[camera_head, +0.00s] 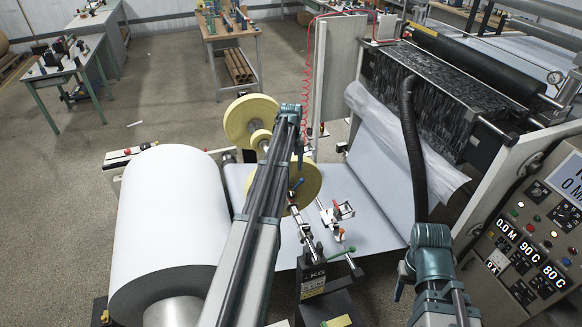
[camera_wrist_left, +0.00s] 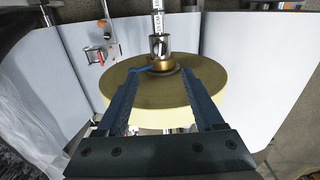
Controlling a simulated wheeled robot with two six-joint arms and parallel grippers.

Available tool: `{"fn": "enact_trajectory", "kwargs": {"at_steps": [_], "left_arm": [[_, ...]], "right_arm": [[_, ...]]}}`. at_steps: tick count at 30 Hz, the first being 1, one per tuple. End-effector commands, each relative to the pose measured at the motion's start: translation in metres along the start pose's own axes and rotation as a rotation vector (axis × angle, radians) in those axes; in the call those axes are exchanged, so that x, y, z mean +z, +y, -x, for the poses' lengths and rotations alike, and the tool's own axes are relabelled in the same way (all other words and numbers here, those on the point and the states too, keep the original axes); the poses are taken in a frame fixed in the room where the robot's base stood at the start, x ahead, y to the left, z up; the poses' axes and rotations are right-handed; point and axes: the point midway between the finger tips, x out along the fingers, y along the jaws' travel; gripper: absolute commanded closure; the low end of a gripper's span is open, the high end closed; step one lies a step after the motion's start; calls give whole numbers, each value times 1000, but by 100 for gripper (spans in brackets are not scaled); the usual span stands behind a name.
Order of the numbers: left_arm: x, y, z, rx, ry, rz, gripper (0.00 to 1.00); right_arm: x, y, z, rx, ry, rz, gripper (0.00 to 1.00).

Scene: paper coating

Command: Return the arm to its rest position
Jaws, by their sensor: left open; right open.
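My left arm reaches up from the bottom of the head view, with its elbow above a yellow roll (camera_head: 308,184) on the machine. My left gripper (camera_wrist_left: 161,78) is open in the left wrist view. Its two dark fingers extend over the yellow roll (camera_wrist_left: 205,92), one on each side of the metal spindle hub (camera_wrist_left: 160,62) as seen there. Nothing is visibly held between them. Whether the fingers touch the roll is unclear. My right arm's joint shows at the lower right of the head view, but its gripper cannot be made out.
A large white paper roll (camera_head: 170,220) lies left of my left arm. Another yellow roll (camera_head: 245,118) stands behind it. A pale paper sheet (camera_head: 375,175) runs toward the coating machine (camera_head: 435,90). The control panel (camera_head: 530,235) is at the right. Open floor (camera_head: 60,200) lies at the left.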

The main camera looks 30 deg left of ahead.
Motion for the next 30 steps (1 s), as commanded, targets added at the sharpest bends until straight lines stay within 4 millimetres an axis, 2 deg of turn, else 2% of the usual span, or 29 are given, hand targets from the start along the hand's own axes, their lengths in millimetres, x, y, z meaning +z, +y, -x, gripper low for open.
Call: {"fn": "enact_trajectory", "kwargs": {"at_steps": [2,17,20,23,26,30], "left_arm": [[0,0,6,0,0,0,31],[0,0,5,0,0,0,31],[9,4,1,-1,0,-19,31],[43,18,-14,-7,-1,-92,31],[102,39,-36,-19,-1,-226,31],[199,61,-69,-42,0,-461,31]], "right_arm": [[0,1,6,0,0,1,50],[0,0,5,0,0,1,50],[0,0,1,0,0,1,50],[-1,-1,-14,0,0,2,50],[-2,-3,-36,1,0,3,50],[-4,-6,-69,1,1,4,50]]}}
